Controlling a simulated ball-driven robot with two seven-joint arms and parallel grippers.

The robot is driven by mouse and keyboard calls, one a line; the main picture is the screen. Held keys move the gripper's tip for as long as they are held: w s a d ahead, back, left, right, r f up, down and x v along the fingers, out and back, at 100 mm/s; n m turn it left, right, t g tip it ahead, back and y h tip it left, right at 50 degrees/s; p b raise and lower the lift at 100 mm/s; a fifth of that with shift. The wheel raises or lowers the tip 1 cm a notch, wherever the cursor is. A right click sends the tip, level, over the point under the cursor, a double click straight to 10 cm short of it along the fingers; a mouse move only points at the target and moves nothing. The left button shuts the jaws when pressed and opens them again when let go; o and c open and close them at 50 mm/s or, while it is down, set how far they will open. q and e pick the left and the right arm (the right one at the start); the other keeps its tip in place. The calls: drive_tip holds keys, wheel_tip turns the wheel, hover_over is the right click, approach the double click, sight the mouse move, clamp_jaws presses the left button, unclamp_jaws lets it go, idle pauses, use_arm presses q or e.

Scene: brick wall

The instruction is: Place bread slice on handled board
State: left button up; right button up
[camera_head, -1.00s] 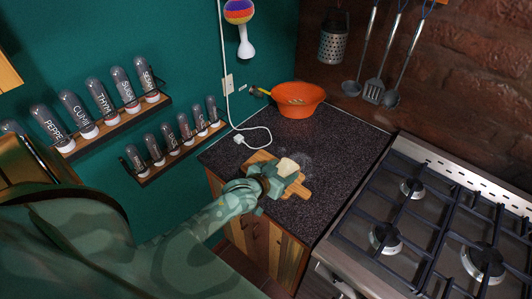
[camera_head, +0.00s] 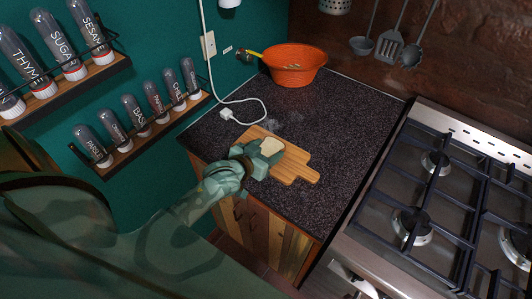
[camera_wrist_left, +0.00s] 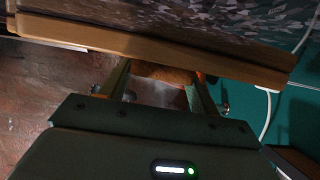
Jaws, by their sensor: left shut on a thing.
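The handled board (camera_head: 292,171) is light wood and lies flat on the dark counter, its handle toward the lower right. My left gripper (camera_head: 258,158) reaches in from the left over the board's left part. It is shut on the pale bread slice (camera_head: 271,147), which shows above the jaws. I cannot tell whether the slice touches the board. In the left wrist view, the fingers (camera_wrist_left: 162,84) have a brown strip of the slice (camera_wrist_left: 160,73) between them, and the board's edge (camera_wrist_left: 225,61) runs across just beyond. My right gripper is not in view.
An orange bowl (camera_head: 294,64) stands at the back of the counter (camera_head: 338,128). A white plug and cable (camera_head: 227,114) lie behind the board. A gas stove (camera_head: 445,200) is at the right. Spice racks (camera_head: 140,137) hang on the left wall. The counter right of the board is clear.

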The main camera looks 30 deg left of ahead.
use_arm(q)
drive_tip(key=shift+r, duration=0.1)
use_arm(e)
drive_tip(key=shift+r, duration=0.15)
use_arm(q)
drive_tip(key=o, duration=0.9)
drive_tip(key=shift+c, duration=0.2)
drive_tip(key=shift+o, duration=0.8)
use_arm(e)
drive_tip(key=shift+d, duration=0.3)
use_arm(q)
drive_tip(key=p+v, duration=0.2)
drive_tip(key=v, duration=1)
drive_tip(key=shift+p, duration=0.3)
drive_tip(key=shift+s, duration=0.1)
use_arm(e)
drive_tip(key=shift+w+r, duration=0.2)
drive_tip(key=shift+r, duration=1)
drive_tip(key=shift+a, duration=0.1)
